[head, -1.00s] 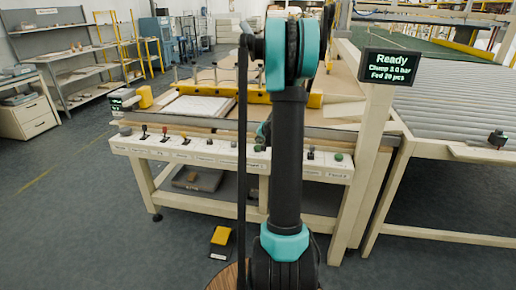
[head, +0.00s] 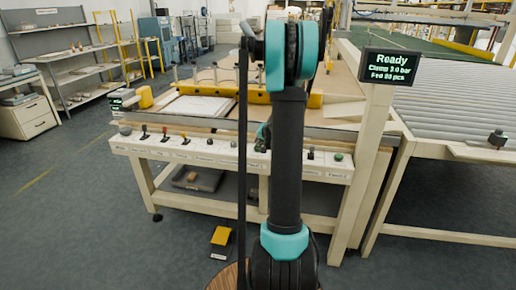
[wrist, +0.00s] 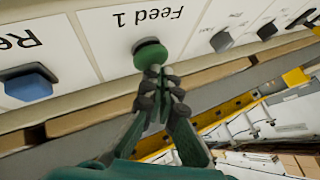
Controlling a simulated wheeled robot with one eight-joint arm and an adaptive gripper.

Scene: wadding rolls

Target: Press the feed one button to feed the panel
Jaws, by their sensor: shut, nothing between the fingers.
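The Feed 1 button (wrist: 150,53) is a round green button on the cream control panel (wrist: 195,20). Its label appears upside down in the wrist view. My gripper (wrist: 158,72) is shut and empty, with its dark fingertips at the button's lower edge. They look touching or nearly so; I cannot tell whether the button is pressed in. In the head view my gripper (head: 262,137) is partly hidden behind my arm, low over the panel's front edge, and covers the button there.
A blue button (wrist: 28,83) sits beside Feed 1, with dark switches (wrist: 222,40) on the other side. Another green button (head: 338,157) is at the panel's right end. The display (head: 389,66) reads Ready. A yellow pedal (head: 221,236) is on the floor.

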